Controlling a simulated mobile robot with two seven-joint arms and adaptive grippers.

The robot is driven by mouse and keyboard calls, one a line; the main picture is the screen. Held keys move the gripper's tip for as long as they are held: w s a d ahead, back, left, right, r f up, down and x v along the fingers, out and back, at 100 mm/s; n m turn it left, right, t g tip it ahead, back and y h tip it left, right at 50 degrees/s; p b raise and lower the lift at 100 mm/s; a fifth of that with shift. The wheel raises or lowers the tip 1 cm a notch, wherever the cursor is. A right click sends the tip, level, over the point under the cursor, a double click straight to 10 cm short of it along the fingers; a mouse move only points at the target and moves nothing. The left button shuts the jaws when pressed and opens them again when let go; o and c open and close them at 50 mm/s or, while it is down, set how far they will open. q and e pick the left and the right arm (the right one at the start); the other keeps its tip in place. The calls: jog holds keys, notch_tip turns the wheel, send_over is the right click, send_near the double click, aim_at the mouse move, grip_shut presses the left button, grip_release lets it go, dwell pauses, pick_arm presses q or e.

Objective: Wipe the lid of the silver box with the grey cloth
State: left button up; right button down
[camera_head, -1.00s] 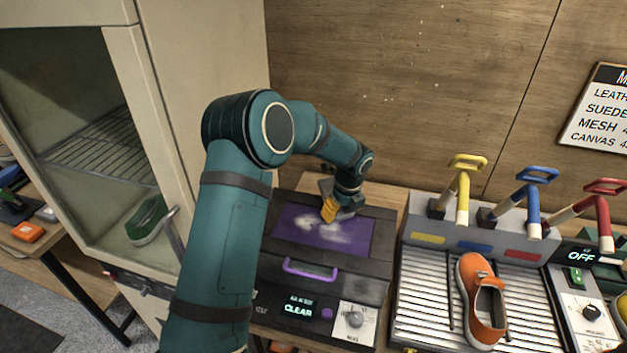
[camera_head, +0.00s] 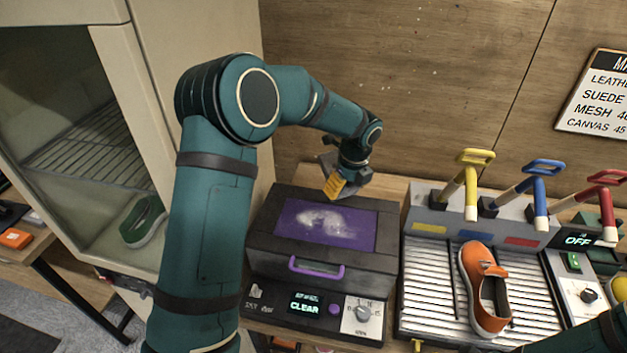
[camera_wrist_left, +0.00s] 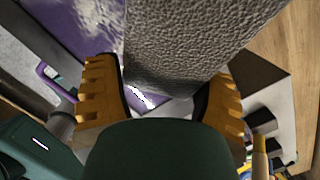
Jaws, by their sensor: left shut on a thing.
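The box (camera_head: 268,250) looks dark grey rather than silver. It stands below centre in the head view, with a purple panel (camera_head: 290,212) in its lid and a purple front handle (camera_head: 316,270). A whitish smear (camera_head: 328,223) lies across the middle of the panel. My left gripper (camera_head: 336,188) is at the lid's back edge; I cannot tell whether it touches. In the left wrist view its orange fingers (camera_wrist_left: 160,92) are shut on the rough grey cloth (camera_wrist_left: 185,45), which covers part of the lid. My right gripper is out of view.
To the right stands a ribbed tray (camera_head: 425,300) holding an orange shoe (camera_head: 474,258), with yellow, blue and red levers (camera_head: 540,195) behind. An open cabinet (camera_head: 150,110) at left holds a green shoe (camera_head: 143,222). A wooden wall (camera_head: 420,60) closes the back.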

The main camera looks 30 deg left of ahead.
aim_at(333, 169)
pick_arm(q)
jog(key=shift+d, duration=0.15)
jog(key=shift+a+n, duration=0.2)
jog(key=shift+n, duration=0.1)
jog(key=n, duration=0.3)
jog(key=shift+a+r+g+h, duration=0.3)
jog(key=shift+a+r+g, duration=0.05)
jog(key=shift+g, duration=0.05)
jog(key=a+r+n+h, duration=0.1)
jog(key=n, duration=0.3)
jog(key=a+r+n+t+h, duration=0.1)
jog(key=n, duration=0.3)
jog(key=w+a+r+n+h, duration=0.1)
jog(key=n, duration=0.3)
jog(key=shift+a+r+t, duration=0.1)
jog(key=shift+r+t, duration=0.1)
jog(key=shift+t, duration=0.1)
jog(key=shift+w+a+r+n+t, duration=0.1)
jog(key=shift+a+r+n+t, duration=0.1)
jog(key=shift+n, duration=0.4)
jog(key=shift+w+a+r+n+t, duration=0.1)
jog(key=shift+a+r+n+t, duration=0.1)
jog(key=shift+n, duration=0.4)
jog(key=shift+f+h+b, duration=0.3)
jog(key=shift+f, duration=0.6)
jog(key=shift+f+b, duration=0.8)
jog(key=shift+f, duration=0.85)
